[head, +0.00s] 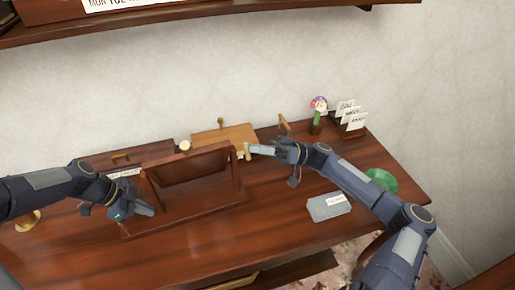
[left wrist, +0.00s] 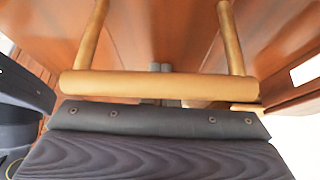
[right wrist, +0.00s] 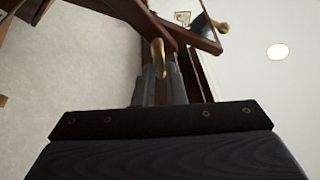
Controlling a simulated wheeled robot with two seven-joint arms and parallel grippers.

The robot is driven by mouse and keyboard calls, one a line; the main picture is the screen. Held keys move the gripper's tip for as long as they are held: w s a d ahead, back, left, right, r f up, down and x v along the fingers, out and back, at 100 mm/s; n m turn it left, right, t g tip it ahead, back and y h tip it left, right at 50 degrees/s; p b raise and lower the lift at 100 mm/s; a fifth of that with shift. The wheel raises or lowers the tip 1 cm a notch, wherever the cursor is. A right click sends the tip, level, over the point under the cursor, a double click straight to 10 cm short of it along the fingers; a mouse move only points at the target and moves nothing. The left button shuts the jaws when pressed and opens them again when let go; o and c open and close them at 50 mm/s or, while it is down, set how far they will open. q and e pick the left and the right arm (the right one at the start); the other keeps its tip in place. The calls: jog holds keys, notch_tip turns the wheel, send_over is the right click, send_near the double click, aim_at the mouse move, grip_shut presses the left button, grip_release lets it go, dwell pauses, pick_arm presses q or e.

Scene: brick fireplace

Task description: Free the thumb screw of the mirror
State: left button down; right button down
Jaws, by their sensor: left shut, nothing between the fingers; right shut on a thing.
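The mirror (head: 236,196) is a dark wooden framed piece, tilted back on the desk; its face is not clearly seen. A small brass knob (head: 247,151), which looks like the thumb screw, is at its upper right side. My right gripper (head: 259,150) is shut on it; in the right wrist view the brass thumb screw (right wrist: 158,57) shows between the fingers (right wrist: 160,85). My left gripper (head: 146,209) is shut and empty at the mirror's left side. In the left wrist view its fingertips (left wrist: 160,67) show past a brass bar handle (left wrist: 160,86), which crosses in front of them.
A grey box (head: 328,207) with a label lies right of the mirror, near the desk's front. A green round thing (head: 381,180) is partly behind my right arm. A light wooden board (head: 225,137), a flower (head: 319,105) and a card holder (head: 350,118) stand along the wall.

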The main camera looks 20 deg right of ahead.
jog(key=n+g, duration=0.1)
jog(key=n, duration=0.2)
jog(key=n+g, duration=0.2)
jog(key=n, duration=0.1)
jog(key=n+g, duration=0.1)
jog(key=n, duration=0.2)
jog(key=shift+w+f+g+y, duration=0.15)
jog(key=shift+f+g+y, duration=0.15)
jog(key=shift+f+y, duration=0.1)
pick_arm(q)
jog(key=shift+w, duration=0.1)
pick_arm(e)
jog(key=c, duration=1.5)
grip_release()
jog(key=shift+w+r, duration=0.1)
jog(key=shift+w, duration=0.05)
jog(key=shift+r, duration=0.1)
jog(key=d, duration=0.5)
jog(key=w+d+f, duration=0.1)
jog(key=d, duration=0.5)
jog(key=d+f, duration=0.1)
jog(key=d, duration=0.4)
jog(key=shift+w+d, duration=0.2)
jog(key=shift+d, duration=0.1)
pick_arm(q)
jog(key=shift+r, duration=0.1)
pick_arm(e)
jog(key=shift+r, duration=0.1)
